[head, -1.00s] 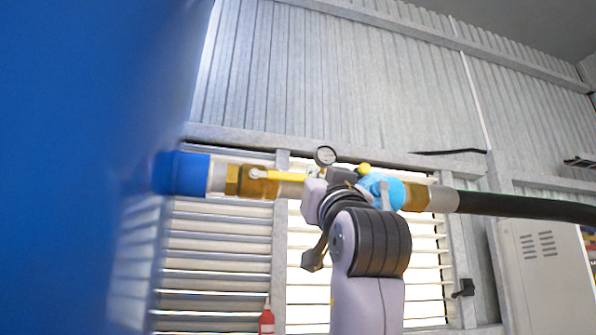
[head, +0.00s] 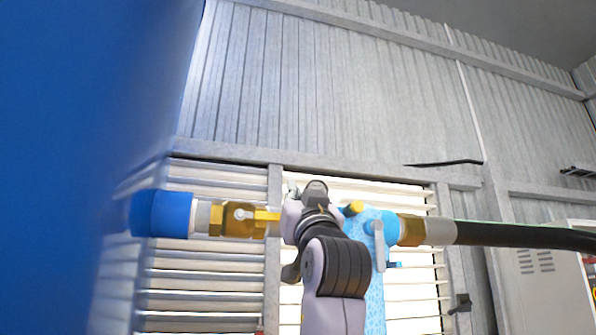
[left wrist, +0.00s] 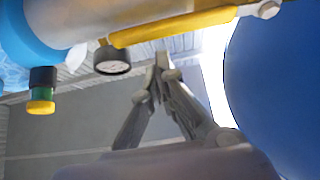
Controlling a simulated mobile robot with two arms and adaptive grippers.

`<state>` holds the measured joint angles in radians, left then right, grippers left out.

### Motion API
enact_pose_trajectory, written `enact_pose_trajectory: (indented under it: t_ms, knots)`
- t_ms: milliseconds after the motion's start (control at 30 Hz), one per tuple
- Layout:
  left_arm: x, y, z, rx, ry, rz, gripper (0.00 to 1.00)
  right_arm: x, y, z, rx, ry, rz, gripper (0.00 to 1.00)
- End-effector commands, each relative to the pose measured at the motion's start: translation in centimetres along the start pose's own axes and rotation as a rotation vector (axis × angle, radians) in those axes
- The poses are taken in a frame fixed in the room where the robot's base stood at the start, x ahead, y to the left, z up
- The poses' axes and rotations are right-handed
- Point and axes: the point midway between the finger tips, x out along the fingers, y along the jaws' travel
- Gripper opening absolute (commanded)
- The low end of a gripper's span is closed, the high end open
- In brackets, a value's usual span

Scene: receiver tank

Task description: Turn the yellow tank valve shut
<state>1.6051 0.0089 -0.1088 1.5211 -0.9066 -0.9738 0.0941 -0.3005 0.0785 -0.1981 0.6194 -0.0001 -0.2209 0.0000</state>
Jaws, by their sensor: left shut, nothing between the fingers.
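The yellow valve handle (head: 265,216) lies along the pipe, on the brass valve body (head: 232,219) beside the blue tank. In the left wrist view the yellow handle (left wrist: 175,27) crosses the top, lengthwise along the pipe. My left gripper (left wrist: 160,74) is shut and empty, its fingertips below the handle in that picture and apparently apart from it. In the head view my left wrist (head: 320,225) covers the handle's right end and hides most of the gripper. My right gripper is not in view.
The blue tank (head: 80,130) fills the left side. A light-blue fitting with a grey lever (head: 379,240) stands right of my wrist, leading to a black hose (head: 520,236). A round gauge (left wrist: 112,60) and a yellow-tipped knob (left wrist: 41,95) hang close by in the wrist view.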

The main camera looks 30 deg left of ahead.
Motion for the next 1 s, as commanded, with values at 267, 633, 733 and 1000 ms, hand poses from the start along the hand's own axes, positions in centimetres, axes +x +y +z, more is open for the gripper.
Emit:
enact_pose_trajectory:
  t_ms: [267,633,733,1000]
  knots:
    - [-0.9,0.0,1.1,-0.001,0.001,0.000,0.00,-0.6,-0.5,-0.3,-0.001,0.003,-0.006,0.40]
    - [-1.1,-0.1,1.1,0.001,0.001,0.001,0.00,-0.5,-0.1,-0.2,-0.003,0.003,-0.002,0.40]
    - [-1.3,-0.3,1.2,0.009,0.002,0.009,0.00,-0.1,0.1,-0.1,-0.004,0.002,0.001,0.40]
    - [-2.0,-0.9,1.2,0.050,0.001,0.040,0.00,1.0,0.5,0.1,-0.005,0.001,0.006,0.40]
